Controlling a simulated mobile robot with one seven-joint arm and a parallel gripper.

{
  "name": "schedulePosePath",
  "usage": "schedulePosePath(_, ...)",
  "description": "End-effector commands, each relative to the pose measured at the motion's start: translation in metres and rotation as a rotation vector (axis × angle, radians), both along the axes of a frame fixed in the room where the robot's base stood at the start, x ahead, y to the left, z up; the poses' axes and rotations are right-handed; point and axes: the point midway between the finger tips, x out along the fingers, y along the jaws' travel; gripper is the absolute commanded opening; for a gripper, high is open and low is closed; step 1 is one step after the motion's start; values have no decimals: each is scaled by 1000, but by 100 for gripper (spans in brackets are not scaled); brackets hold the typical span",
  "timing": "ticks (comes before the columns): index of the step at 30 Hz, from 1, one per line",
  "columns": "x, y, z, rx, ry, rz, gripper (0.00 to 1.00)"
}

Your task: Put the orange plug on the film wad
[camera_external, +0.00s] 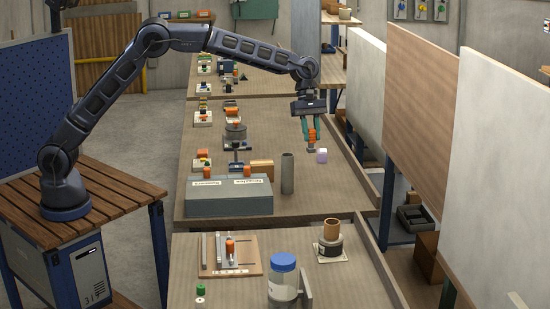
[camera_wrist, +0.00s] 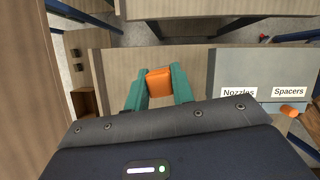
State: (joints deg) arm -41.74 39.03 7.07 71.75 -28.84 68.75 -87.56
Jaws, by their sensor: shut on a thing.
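The orange plug (camera_external: 311,135) is held between the teal fingers of my gripper (camera_external: 311,132), above the middle table. A grey lower part shows beneath the orange. In the wrist view the orange plug (camera_wrist: 159,82) sits between both fingertips (camera_wrist: 159,90). I do not make out this block in the wrist view, where the plug and my gripper's body cover much.
A grey upright cylinder (camera_external: 287,173) and an orange-brown block (camera_external: 262,167) are nearby. A raised rim (camera_external: 354,168) borders the table's right edge.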

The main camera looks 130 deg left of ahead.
Motion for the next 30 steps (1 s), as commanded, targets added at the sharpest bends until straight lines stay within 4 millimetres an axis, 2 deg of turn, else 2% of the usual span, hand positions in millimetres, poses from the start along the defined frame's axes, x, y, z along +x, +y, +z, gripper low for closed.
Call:
schedulePosePath(4,-4,15,2,1,1,43,1)
schedulePosePath(7,-11,40,4,2,0,122,1)
schedulePosePath(17,-63,171,18,3,-1,562,1)
schedulePosePath(24,-115,262,30,4,0,906,1)
schedulePosePath(30,-161,325,40,5,-2,1177,1)
